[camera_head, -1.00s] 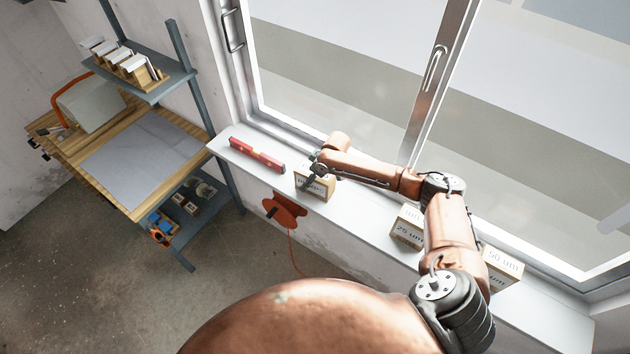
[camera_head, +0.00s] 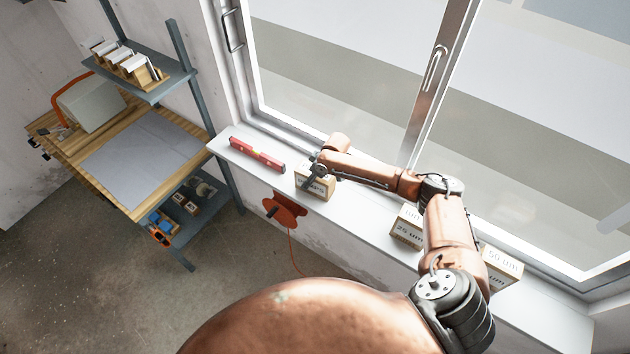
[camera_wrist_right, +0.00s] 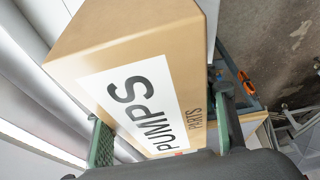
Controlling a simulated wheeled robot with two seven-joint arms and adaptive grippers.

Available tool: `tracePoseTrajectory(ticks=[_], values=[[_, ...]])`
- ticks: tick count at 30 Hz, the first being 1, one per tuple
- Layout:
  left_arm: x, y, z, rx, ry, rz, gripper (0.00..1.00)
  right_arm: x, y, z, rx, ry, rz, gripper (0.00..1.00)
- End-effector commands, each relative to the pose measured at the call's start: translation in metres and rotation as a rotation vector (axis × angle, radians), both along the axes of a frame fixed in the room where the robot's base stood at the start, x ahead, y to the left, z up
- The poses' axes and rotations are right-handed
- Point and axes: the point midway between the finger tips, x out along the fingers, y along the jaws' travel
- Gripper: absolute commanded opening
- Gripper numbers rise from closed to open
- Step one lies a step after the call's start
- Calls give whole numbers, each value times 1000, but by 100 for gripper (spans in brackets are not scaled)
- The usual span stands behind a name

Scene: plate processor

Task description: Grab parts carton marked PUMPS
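The tan carton marked PUMPS (camera_head: 316,188) stands on the white window sill, just right of a red level. The right wrist view shows it close up, with its white PUMPS PARTS label (camera_wrist_right: 140,105) facing the camera. My right gripper (camera_head: 313,172) is at the carton, reaching in from the right. In the wrist view its two fingers (camera_wrist_right: 162,132) are spread, one on either side of the carton. A narrow gap seems to show beside the right-hand finger; contact at the left-hand pad is unclear. My left gripper is out of view.
The red level (camera_head: 257,155) lies on the sill (camera_head: 350,212). A red cord reel (camera_head: 285,209) hangs below the sill. The window rises behind; a wooden workbench (camera_head: 105,190) stands left.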

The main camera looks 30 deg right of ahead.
Motion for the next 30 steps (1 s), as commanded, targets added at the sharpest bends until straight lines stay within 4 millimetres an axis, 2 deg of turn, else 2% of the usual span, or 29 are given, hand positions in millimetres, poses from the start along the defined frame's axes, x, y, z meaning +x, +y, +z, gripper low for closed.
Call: tracePoseTrajectory(ticks=[2, 20, 30], values=[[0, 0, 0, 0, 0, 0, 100, 0, 0, 0, 0, 0, 0, 46], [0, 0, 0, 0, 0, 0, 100, 0, 0, 0, 0, 0, 0, 4], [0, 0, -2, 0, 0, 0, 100, 2, 0, 5, 0, -4, 0, 4]])
